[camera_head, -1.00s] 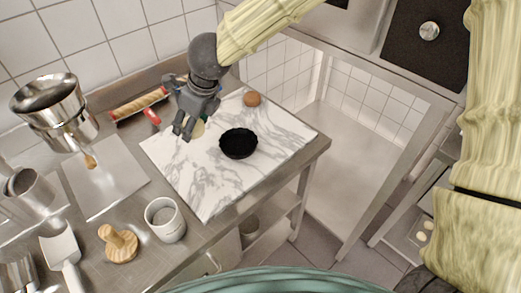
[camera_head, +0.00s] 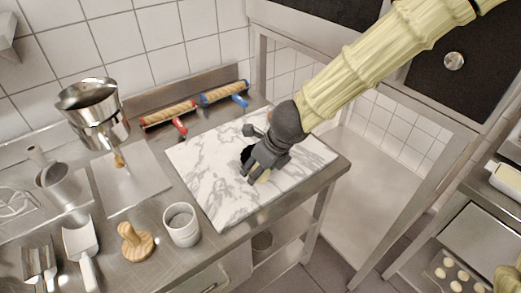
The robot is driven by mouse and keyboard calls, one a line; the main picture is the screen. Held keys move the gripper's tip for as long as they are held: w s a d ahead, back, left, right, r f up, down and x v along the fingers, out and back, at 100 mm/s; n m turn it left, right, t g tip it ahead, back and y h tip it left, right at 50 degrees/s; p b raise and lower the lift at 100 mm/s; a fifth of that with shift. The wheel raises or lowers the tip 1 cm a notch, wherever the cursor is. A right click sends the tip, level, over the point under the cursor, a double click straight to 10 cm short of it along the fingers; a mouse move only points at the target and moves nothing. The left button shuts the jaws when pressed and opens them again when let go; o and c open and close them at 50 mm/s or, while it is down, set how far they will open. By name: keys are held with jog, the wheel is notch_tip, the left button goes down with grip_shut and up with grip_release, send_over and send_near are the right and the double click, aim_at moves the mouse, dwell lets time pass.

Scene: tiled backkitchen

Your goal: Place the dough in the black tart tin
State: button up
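My gripper (camera_head: 254,174) is over the middle of the white marble board (camera_head: 205,165), pointing down and to the left. A small pale piece, the dough (camera_head: 264,177), shows between its fingers, and the gripper appears shut on it. The black tart tin (camera_head: 246,154) lies on the board directly below and behind the gripper. Only a dark part of it shows; the fingers hide the rest. I cannot tell whether the dough touches the tin.
Rolling pins with red (camera_head: 168,115) and blue (camera_head: 224,92) handles lie behind the board. A white cup (camera_head: 182,224), a wooden press (camera_head: 135,241) and a metal funnel on a stand (camera_head: 92,105) are to the left. The board's left part is clear.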

jog(key=w+p, duration=0.1)
jog(key=w, duration=0.2)
jog(key=w+p, duration=0.2)
jog(key=w, duration=0.1)
jog(key=w+p, duration=0.1)
jog(key=w, duration=0.2)
jog(key=shift+w+f+p, duration=0.35)
jog(key=shift+w, duration=0.05)
jog(key=shift+w+d+f+b, duration=0.15)
jog(key=shift+f+b, duration=0.25)
jog(key=shift+f, duration=1.45)
jog(key=shift+f, duration=0.1)
jog(key=o, duration=0.8)
jog(key=shift+r, duration=0.4)
jog(key=p+v, duration=0.1)
jog(key=v, duration=1)
jog(key=shift+s+r+p, duration=0.2)
jog(key=shift+s+p, duration=0.05)
jog(key=shift+p, duration=0.1)
